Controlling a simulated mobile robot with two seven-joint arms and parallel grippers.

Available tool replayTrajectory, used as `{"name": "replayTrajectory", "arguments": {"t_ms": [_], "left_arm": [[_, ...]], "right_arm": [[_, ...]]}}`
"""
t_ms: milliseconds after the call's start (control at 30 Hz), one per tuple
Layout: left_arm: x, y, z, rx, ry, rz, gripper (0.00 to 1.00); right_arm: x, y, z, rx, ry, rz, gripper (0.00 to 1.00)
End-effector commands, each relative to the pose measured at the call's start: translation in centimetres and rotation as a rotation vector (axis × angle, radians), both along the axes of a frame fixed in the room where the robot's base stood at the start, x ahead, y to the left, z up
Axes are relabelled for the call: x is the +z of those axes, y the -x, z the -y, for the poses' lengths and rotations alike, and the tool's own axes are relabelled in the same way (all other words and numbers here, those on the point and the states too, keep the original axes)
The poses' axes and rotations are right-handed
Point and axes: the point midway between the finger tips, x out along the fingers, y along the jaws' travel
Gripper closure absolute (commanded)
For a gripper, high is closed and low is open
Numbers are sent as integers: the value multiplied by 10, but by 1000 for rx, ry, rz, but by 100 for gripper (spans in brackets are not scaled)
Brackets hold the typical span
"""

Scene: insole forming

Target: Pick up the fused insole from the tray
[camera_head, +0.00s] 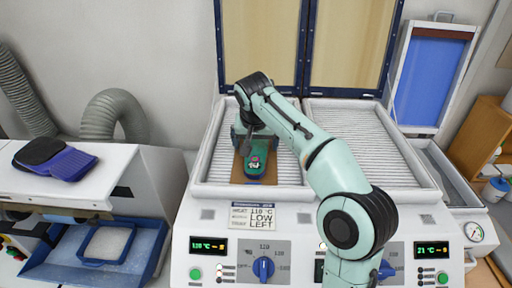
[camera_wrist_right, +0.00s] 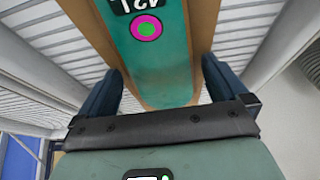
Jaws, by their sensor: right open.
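The fused insole (camera_head: 257,163) is green with a dark printed label. It lies on a brown tray (camera_head: 238,173) in the left bay of the heater. In the right wrist view the insole (camera_wrist_right: 160,75) shows its teal top, with a pink and green ring mark, over the brown tray (camera_wrist_right: 205,22). My right gripper (camera_head: 250,132) is over the far end of the insole, with its arm coming in from the lower right. In the wrist view the open fingers (camera_wrist_right: 162,78) appear on either side of the insole's end. Contact cannot be told. My left gripper is out of view.
The raised heater lids (camera_head: 350,45) stand behind the bays. The right bay (camera_head: 375,150) is empty, with slatted heating bars. A blue-panelled frame (camera_head: 425,80) stands at back right.

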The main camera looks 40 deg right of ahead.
Motion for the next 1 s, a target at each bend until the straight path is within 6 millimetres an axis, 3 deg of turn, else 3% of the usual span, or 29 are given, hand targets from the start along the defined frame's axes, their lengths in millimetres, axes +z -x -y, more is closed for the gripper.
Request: {"name": "replayTrajectory", "arguments": {"t_ms": [367,400,533,1000], "left_arm": [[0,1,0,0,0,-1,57],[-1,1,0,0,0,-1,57],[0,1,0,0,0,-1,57],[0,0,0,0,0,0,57]], "right_arm": [[-1,0,0,0,1,-1,0],[-1,0,0,0,1,-1,3],[-1,0,0,0,1,-1,44],[7,0,0,0,1,0,44]]}}
